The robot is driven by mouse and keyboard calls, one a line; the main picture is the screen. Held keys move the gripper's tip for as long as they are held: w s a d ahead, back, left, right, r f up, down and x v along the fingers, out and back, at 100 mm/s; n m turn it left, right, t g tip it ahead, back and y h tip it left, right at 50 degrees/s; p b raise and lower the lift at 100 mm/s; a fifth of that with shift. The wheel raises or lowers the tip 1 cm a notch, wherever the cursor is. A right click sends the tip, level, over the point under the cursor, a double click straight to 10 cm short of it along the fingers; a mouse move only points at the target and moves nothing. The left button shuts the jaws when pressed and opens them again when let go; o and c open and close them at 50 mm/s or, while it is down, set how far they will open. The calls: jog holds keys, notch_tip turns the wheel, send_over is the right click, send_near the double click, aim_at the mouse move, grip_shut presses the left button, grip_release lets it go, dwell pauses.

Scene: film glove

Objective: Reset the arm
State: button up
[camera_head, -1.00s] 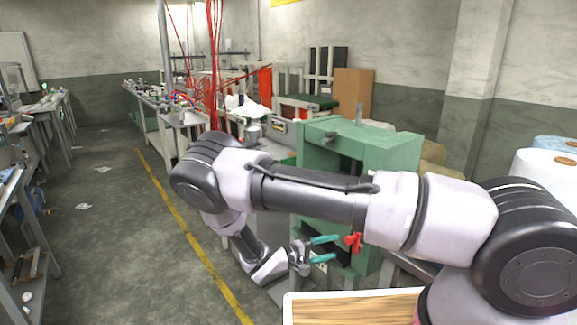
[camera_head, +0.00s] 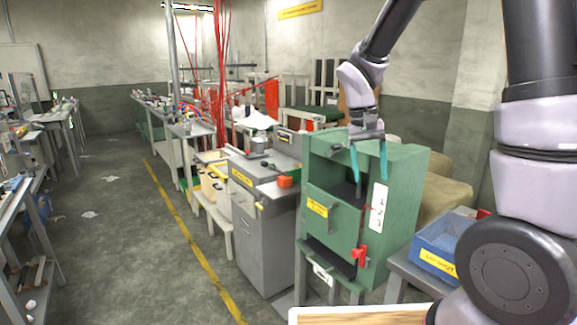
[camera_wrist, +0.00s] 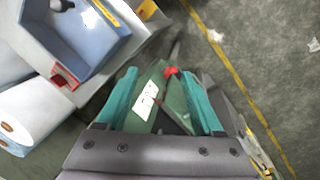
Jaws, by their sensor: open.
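My gripper (camera_head: 369,162) is open and empty, with teal fingers pointing down. In the head view it hangs in front of the upper part of the green machine (camera_head: 405,210); I cannot tell the exact gap. My arm is folded up at the right of the picture. In the wrist view the two teal fingers of my gripper (camera_wrist: 165,100) stand wide apart with nothing held, and the green machine with its white label shows below and between them.
A blue bin (camera_head: 437,243) with a yellow label sits right of the machine. A grey cabinet (camera_head: 262,235) stands left of it. A red clamp-like part (camera_head: 359,255) is on the machine's front. A wooden board (camera_head: 365,315) is at the bottom.

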jog(key=s+d+r+m+t+y, duration=0.1)
jog(key=s+d+r+t+y, duration=0.1)
jog(key=s+r+t, duration=0.2)
jog(key=s+d+r+t+y, duration=0.2)
jog(key=s+r, duration=0.6)
jog(key=r, duration=0.5)
jog(key=shift+s+d+r+m+t, duration=0.15)
jog(key=shift+s+d+m+t, duration=0.2)
jog(key=shift+t, duration=0.55)
